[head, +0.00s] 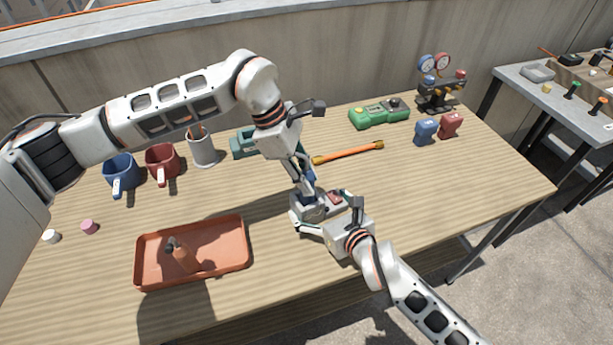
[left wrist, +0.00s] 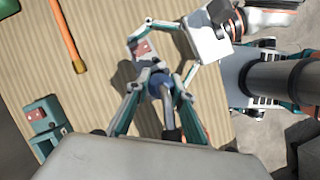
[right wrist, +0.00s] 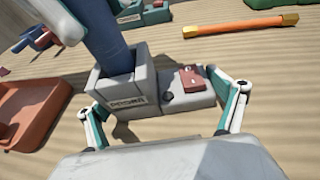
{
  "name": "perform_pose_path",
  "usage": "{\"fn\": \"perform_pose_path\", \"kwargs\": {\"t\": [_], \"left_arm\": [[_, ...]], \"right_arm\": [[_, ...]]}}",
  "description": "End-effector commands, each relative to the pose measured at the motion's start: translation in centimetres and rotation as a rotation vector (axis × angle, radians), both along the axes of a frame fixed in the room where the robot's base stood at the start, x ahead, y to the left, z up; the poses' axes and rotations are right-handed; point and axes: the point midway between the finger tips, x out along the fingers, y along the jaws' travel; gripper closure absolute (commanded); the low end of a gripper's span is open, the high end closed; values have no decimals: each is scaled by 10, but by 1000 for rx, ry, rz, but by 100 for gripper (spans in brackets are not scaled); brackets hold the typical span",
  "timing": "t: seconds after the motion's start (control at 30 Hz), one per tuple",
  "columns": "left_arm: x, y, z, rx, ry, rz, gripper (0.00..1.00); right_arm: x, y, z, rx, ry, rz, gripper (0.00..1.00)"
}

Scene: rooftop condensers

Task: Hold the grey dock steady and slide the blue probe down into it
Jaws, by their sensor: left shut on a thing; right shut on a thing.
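The grey dock (right wrist: 170,96) stands on the table, with a label on its front and a red block on its right part; in the head view my arms partly hide it. My right gripper (right wrist: 160,112) is shut on the dock, one finger at each end. The blue probe (right wrist: 110,45) stands nearly upright, its lower end inside the dock's square socket; how deep it sits is hidden. My left gripper (head: 309,180) is shut on the probe above the dock. The probe also shows between the left fingers in the left wrist view (left wrist: 160,84).
An orange rod (head: 348,152) lies behind the dock, with a green device (head: 379,113) beyond. The table right of the dock is clear.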

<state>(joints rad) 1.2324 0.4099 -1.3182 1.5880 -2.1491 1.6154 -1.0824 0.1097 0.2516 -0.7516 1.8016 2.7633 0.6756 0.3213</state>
Motion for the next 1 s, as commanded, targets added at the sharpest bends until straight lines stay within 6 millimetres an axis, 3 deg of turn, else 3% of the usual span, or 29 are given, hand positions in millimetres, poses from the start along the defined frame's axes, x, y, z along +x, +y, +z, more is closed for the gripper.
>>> {"fn": "perform_pose_path", "kwargs": {"t": [1.0], "left_arm": [[0, 0, -12, 0, -1, 0, 100]], "right_arm": [[0, 0, 0, 0, 1, 0, 35]]}}
